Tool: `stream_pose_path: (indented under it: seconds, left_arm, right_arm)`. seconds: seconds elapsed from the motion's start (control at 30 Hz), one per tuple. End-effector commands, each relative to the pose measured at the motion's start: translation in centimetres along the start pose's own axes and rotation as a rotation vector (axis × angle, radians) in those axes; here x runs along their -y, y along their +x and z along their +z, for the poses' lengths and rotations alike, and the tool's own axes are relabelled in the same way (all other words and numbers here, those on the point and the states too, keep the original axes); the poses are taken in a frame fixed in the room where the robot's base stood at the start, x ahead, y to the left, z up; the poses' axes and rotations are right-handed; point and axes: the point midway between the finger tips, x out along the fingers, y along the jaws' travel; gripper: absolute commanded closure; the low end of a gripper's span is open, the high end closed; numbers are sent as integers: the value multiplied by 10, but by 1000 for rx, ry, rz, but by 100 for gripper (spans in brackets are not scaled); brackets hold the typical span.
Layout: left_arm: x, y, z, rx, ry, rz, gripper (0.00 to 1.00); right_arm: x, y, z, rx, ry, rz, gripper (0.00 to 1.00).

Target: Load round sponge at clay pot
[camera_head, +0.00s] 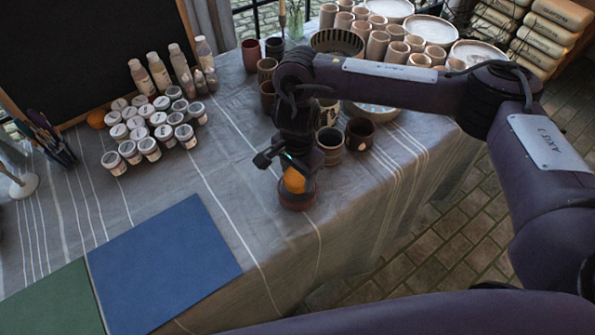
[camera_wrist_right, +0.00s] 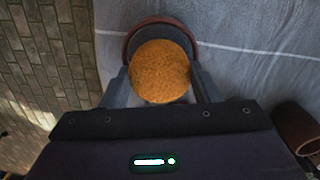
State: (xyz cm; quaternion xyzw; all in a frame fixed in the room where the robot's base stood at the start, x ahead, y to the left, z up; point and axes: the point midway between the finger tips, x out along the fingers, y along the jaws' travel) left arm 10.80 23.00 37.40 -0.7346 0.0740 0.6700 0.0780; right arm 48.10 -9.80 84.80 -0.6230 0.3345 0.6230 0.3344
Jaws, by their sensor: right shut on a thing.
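The round orange sponge (camera_head: 294,180) is held by my right gripper (camera_head: 284,172) just above a low brown clay pot (camera_head: 298,201) near the table's front edge. In the right wrist view the sponge (camera_wrist_right: 160,71) sits between the two fingers (camera_wrist_right: 160,85), which are shut on it. The rim of the clay pot (camera_wrist_right: 135,40) shows behind and below the sponge; the sponge hides most of its opening. I cannot tell whether the sponge touches the inside of the pot. My left gripper is not in view.
Clay cups (camera_head: 360,133) stand close behind my right gripper. Paint jars (camera_head: 150,149) and bottles (camera_head: 159,73) stand at the back left. A blue mat (camera_head: 165,265) and a green mat (camera_head: 50,303) lie at the front left. Bare cloth surrounds the pot's left side.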

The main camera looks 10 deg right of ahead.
Motion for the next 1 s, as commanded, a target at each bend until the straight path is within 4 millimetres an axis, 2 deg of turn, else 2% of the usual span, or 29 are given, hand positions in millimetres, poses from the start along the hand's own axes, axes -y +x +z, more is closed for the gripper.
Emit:
stream_pose_path:
  seconds: [1.0]
  left_arm:
    - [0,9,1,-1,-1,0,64]
  right_arm:
    - [0,9,0,0,0,0,62]
